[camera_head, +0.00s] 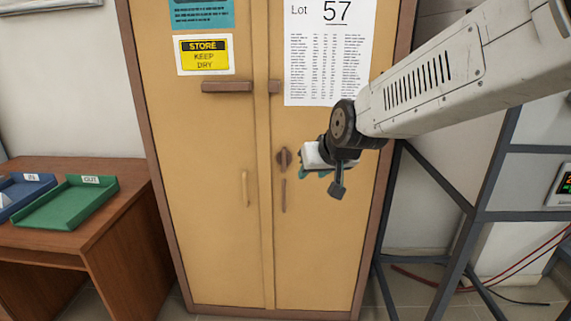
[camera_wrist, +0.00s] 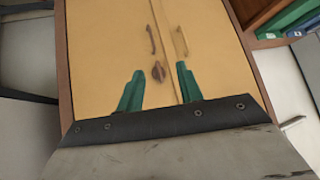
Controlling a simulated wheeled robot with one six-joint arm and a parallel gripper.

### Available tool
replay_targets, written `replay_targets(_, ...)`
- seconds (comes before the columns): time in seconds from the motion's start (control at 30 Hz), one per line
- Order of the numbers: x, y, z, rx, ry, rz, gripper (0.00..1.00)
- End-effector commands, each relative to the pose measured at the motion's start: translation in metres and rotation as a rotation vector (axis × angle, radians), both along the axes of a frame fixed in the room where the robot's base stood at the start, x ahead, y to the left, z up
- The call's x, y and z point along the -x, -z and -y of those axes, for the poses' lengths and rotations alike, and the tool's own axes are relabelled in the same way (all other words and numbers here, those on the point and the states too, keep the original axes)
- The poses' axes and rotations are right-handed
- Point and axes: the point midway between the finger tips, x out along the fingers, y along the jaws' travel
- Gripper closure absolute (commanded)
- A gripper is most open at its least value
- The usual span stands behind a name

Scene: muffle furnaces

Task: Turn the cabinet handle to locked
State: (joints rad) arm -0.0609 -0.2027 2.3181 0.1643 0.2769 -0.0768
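The tan cabinet (camera_head: 215,240) has two shut doors. Its brown turn handle (camera_head: 283,160) sits on the right door above a brown pull. The turn handle appears roughly upright, with pointed ends. In the wrist view the turn handle (camera_wrist: 158,71) appears between the tips of my two green fingers. My gripper (camera_head: 304,160) is just right of the turn handle in the head view, which partly hides its fingers. My gripper (camera_wrist: 160,69) is open and empty, with a visible gap on both sides of the handle. Contact with the handle is not visible.
A brown latch bar (camera_head: 227,87) crosses the left door high up. A pale pull (camera_head: 245,188) is on the left door. A wooden desk (camera_head: 130,222) with a green tray (camera_head: 68,203) stands left. A dark metal frame (camera_head: 480,190) stands right.

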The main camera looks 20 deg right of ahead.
Motion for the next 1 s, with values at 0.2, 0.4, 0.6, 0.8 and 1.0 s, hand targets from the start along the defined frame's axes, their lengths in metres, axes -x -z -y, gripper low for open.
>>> replay_targets(0.2,-0.131,0.021,-0.012,-0.009,0.066,0.31,0.64)
replay_targets(0.4,-0.216,0.053,-0.013,0.028,0.16,0.603,0.64)
replay_targets(0.6,-0.259,0.1,-0.011,0.11,0.257,0.884,0.64)
replay_targets(0.8,-0.262,0.14,-0.01,0.2,0.326,1.095,0.64)
replay_targets(1.0,-0.257,0.156,-0.01,0.245,0.354,1.189,0.64)
